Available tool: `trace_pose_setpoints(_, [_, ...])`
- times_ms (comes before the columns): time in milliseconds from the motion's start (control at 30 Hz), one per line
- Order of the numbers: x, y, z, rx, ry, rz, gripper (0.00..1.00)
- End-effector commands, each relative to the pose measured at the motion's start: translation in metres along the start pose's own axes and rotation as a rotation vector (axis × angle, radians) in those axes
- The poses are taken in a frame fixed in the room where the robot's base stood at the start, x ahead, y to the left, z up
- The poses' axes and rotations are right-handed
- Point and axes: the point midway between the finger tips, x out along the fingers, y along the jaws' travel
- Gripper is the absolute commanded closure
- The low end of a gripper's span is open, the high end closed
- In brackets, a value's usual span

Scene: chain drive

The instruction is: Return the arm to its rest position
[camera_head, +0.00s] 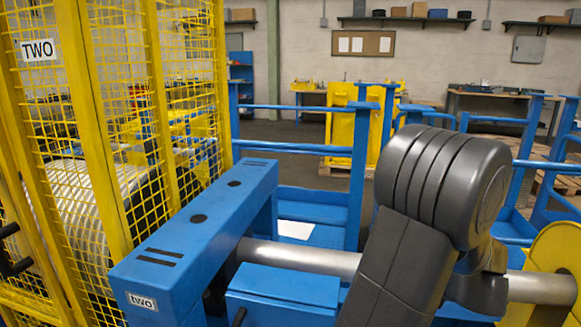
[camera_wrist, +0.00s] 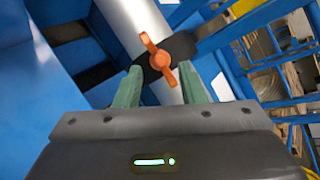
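My gripper (camera_wrist: 161,72) shows in the wrist view with its two green fingers well apart. The fingertips stand on either side of an orange wing-shaped handle (camera_wrist: 159,62), and I see no contact with it. The handle sits on a dark clamp-like part (camera_wrist: 182,47) at a silver shaft (camera_wrist: 133,22). In the head view my dark grey arm (camera_head: 440,180) is bent in front of the same shaft (camera_head: 300,257). The arm hides my gripper, the handle and part of the shaft there.
A blue beam (camera_head: 203,222) labelled "two" stands at the left end of the shaft. A yellow mesh cage (camera_head: 100,130) rises on the left. A yellow round part (camera_head: 560,262) is at the right. Blue rails (camera_head: 358,180) stand behind; open floor (camera_head: 280,133) lies beyond.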

Motion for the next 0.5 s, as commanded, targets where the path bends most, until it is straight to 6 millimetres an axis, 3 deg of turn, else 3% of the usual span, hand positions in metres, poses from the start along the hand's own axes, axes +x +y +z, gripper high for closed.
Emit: trace_pose_setpoints(500, [-0.102,-0.001,-0.002,0.002,0.006,-0.005,0.64])
